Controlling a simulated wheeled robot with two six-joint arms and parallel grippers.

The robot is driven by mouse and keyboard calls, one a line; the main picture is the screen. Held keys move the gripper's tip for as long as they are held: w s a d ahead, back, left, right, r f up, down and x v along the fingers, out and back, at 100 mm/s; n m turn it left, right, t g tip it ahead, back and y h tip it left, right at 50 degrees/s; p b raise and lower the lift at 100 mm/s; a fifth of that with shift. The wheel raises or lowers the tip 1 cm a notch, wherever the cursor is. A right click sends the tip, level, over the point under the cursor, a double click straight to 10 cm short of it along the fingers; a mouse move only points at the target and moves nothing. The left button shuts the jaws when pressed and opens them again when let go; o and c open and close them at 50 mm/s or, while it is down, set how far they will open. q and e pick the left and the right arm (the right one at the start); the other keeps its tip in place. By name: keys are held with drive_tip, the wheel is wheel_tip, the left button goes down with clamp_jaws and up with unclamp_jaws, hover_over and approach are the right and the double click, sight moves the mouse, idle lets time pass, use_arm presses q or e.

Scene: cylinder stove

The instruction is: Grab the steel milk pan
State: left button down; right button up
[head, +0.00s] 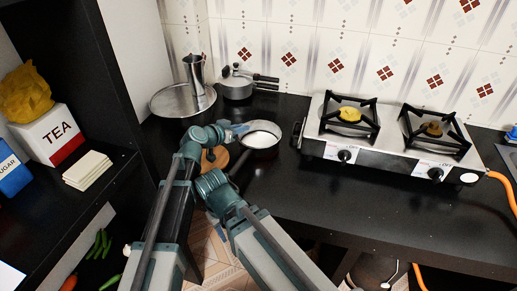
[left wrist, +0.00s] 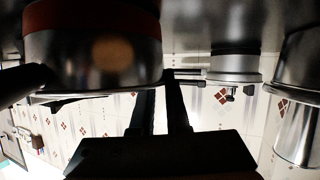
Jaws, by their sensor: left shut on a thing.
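In the left wrist view, which is upside down, the pan (left wrist: 95,65) fills the upper left. The dark fingers (left wrist: 162,105) reach to the edge of its rim there. My right gripper does not show.
A two-burner stove (head: 385,150) stands to the right. Behind are a lidded steel pot (head: 237,87) and a steel tray (head: 163,101) with a jug (head: 195,72). A round wooden piece (head: 213,160) lies left of the pan. The front right counter is clear.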

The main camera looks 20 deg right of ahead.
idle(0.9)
use_arm(q)
wheel_tip(320, 180, up, 10)
drive_tip(key=p, duration=1)
